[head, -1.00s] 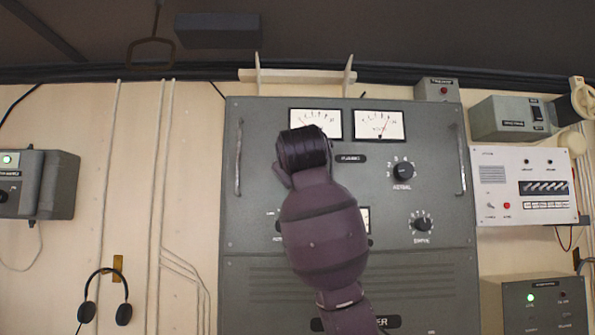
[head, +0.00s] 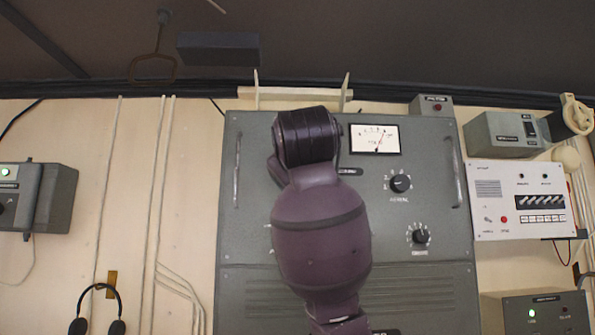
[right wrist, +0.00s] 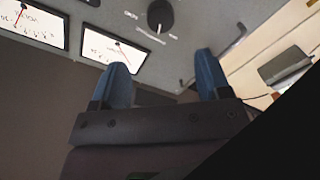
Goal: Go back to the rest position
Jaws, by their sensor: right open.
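My right arm rises from the bottom centre of the head view, in front of a grey radio panel (head: 420,290). Its gripper is hidden behind the wrist there. In the right wrist view my right gripper (right wrist: 162,62) is open, its two blue fingers apart with nothing between them. Beyond the fingers are the panel's face, a black knob (right wrist: 160,16) and two white dial meters, one (right wrist: 112,48) nearer the fingers. I see no contact with the panel. My left gripper is in neither view.
A white switch box (head: 520,200) and grey boxes, one with a handset (head: 577,114), are right of the panel. A grey box (head: 50,198) and headphones (head: 98,310) hang at left. A hanging handle (head: 152,68) and dark box (head: 218,49) are overhead.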

